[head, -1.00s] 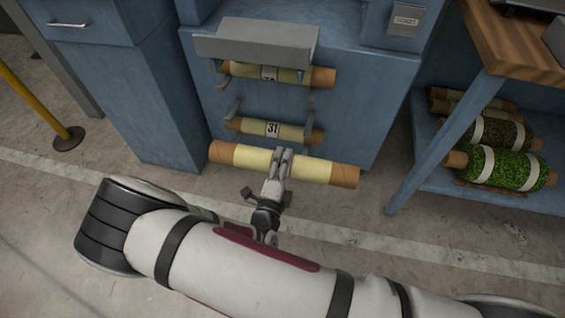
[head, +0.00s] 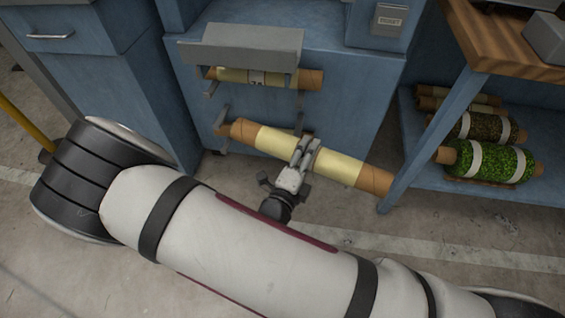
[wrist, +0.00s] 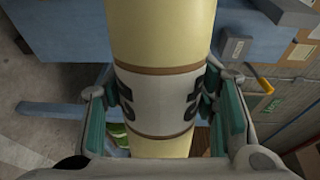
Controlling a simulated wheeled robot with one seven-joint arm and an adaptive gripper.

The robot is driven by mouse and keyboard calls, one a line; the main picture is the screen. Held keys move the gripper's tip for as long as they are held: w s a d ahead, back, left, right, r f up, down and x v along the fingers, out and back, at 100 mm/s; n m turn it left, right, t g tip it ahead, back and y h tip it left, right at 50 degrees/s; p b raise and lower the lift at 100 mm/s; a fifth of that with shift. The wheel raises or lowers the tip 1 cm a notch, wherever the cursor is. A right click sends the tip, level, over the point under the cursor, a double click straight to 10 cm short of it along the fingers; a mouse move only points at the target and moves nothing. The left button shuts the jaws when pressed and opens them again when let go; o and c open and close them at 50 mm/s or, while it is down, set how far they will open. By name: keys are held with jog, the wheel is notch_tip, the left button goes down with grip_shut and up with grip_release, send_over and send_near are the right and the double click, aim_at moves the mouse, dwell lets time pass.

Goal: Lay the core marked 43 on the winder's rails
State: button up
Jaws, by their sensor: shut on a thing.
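My gripper (head: 304,152) is shut around the middle of a long core (head: 340,167) with pale yellow wrap and bare brown ends. The core slants down to the right in the head view, in front of the blue cabinet. In the wrist view the core (wrist: 160,40) stands upright between the green finger pads. Its white label (wrist: 158,98) has dark digits at both edges, partly hidden by the fingers, and I cannot read the full number. I cannot make out the winder's rails in either view.
Another core (head: 285,77) rests on upper hooks below a grey box (head: 245,46) on the blue cabinet (head: 350,80). Right, a bench shelf holds a green turf roll (head: 508,165) and other rolls.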

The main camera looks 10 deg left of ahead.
jog(key=d+r+m+g+h, duration=0.5)
jog(key=d+r+h, duration=0.3)
jog(key=d+r, duration=0.8)
jog(key=d+m, duration=0.1)
jog(key=d, duration=0.2)
jog(key=shift+s+m+g, duration=0.15)
jog(key=shift+m+g, duration=0.25)
jog(key=shift+d, duration=0.1)
